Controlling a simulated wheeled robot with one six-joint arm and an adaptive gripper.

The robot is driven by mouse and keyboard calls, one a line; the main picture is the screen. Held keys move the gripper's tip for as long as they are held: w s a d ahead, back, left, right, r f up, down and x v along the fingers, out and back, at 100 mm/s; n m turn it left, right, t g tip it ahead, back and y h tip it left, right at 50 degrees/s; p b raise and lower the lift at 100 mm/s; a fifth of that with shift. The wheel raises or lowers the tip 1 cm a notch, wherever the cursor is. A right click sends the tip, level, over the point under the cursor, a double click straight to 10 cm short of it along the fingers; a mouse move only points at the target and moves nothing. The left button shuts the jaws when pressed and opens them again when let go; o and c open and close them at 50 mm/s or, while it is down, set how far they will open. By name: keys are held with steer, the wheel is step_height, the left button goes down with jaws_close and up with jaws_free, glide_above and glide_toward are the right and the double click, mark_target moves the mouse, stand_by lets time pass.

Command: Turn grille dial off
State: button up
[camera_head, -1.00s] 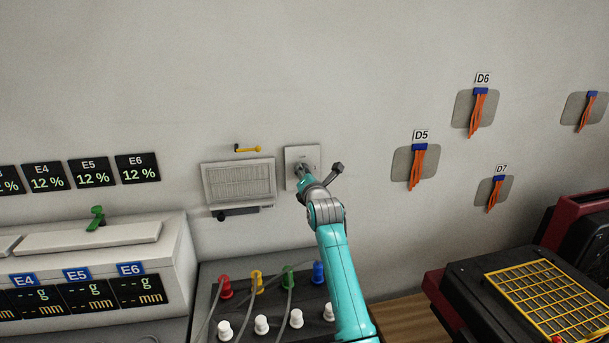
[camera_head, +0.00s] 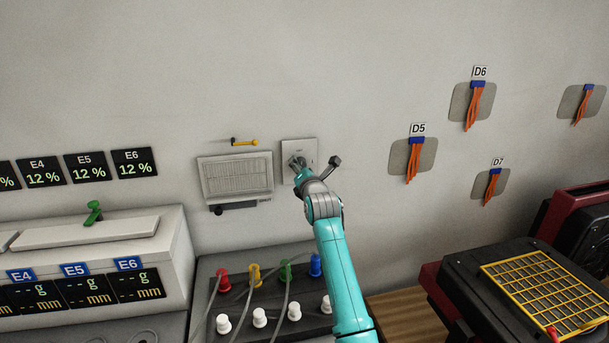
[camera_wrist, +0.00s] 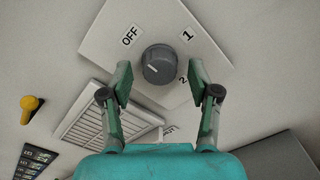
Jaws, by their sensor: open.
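The grille dial (camera_wrist: 160,65) is a dark grey round knob on a white wall plate (camera_wrist: 101,42), with labels OFF, 1 and 2 around it in the wrist view. Its pale pointer line is on the knob's upper-left side, towards the OFF label (camera_wrist: 130,35). My gripper (camera_wrist: 160,85) is open, with one finger on each side of the knob's lower part and gaps between them and the knob. In the head view the wall plate (camera_head: 312,147) is partly covered by my gripper (camera_head: 297,163). The grille (camera_head: 236,176) is left of the plate.
A yellow lever (camera_head: 245,142) is on the wall above the grille, and a dark bar (camera_head: 240,207) is below it. Coloured and white plugs with cables stand on a dark panel (camera_head: 262,320) beneath. The wall right of the plate is clear up to the D5 patch (camera_head: 428,150).

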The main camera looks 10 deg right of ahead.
steer(key=s, duration=1.1)
steer(key=shift+s, duration=0.4)
steer(key=shift+f, duration=0.1)
